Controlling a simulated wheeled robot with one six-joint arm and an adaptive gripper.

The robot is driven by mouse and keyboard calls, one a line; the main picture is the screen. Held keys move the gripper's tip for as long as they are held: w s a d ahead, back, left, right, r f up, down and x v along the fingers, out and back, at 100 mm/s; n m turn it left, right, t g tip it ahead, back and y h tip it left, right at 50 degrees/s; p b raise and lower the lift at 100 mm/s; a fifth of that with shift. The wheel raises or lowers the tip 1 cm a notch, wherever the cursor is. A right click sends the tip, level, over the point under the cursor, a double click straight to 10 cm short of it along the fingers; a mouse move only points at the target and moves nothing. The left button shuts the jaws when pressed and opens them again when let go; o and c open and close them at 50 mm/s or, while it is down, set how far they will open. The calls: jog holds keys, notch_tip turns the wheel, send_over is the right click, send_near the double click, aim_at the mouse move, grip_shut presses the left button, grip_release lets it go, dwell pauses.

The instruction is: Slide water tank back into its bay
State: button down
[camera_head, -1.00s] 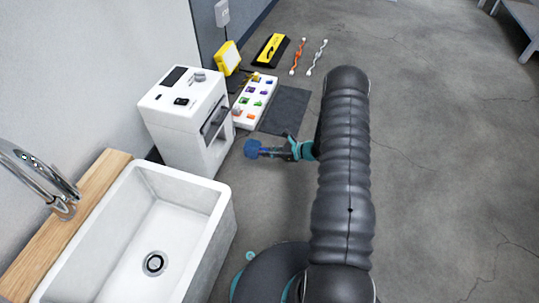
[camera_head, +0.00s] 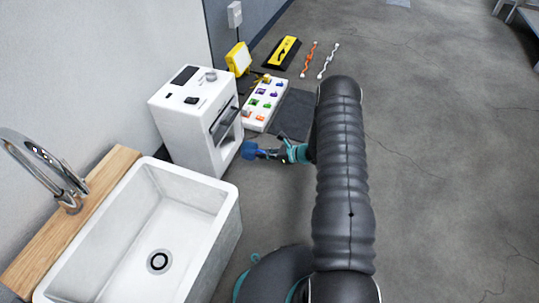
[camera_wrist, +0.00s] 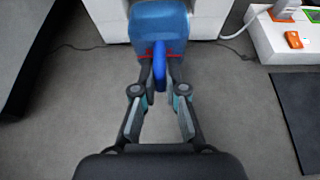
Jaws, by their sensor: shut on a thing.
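The blue water tank (camera_wrist: 158,28) is at the top middle of the wrist view, in front of the white machine (camera_wrist: 108,18). My gripper (camera_wrist: 160,78) is shut on the tank's blue handle. In the head view the tank (camera_head: 250,149) is a small blue shape beside the lower right side of the white machine (camera_head: 195,120), at the end of my gripper (camera_head: 272,153). In the wrist view the tank's far end meets the machine's front. I cannot tell how much of it is inside the bay, as the tank hides the opening.
A white sink (camera_head: 150,235) stands in front of the machine. A white power strip (camera_head: 263,104) with colored plugs and a dark mat (camera_head: 293,115) lie on the floor beyond. A thin cable (camera_wrist: 80,47) runs near the machine's base. Open floor lies to the right.

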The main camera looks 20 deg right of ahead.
aim_at(256, 155)
jog(key=shift+r+b+x, duration=0.1)
jog(key=shift+b+x, duration=0.1)
jog(key=shift+x, duration=0.85)
jog(key=shift+r+b+x, duration=0.15)
jog(key=shift+x, duration=0.9)
jog(key=shift+w+a+f+b, duration=0.1)
jog(key=shift+w+a+b, duration=0.45)
jog(key=shift+w+a, duration=0.4)
jog(key=shift+w+a+b, duration=0.55)
jog(key=shift+w+a, duration=0.05)
jog(key=shift+a, duration=0.6)
jog(key=shift+w+a, duration=0.8)
jog(key=shift+a, duration=0.3)
jog(key=shift+w+a, duration=0.8)
jog(key=shift+a, duration=0.3)
jog(key=shift+f, duration=0.4)
jog(key=c, duration=1.2)
grip_release()
jog(key=shift+o, duration=0.2)
jog(key=shift+s+d, duration=0.1)
jog(key=shift+s+d, duration=1.15)
jog(key=shift+d, duration=0.45)
jog(key=shift+s+d, duration=1.15)
jog(key=shift+d, duration=0.45)
jog(key=shift+s+d, duration=1.2)
jog(key=shift+d, duration=0.4)
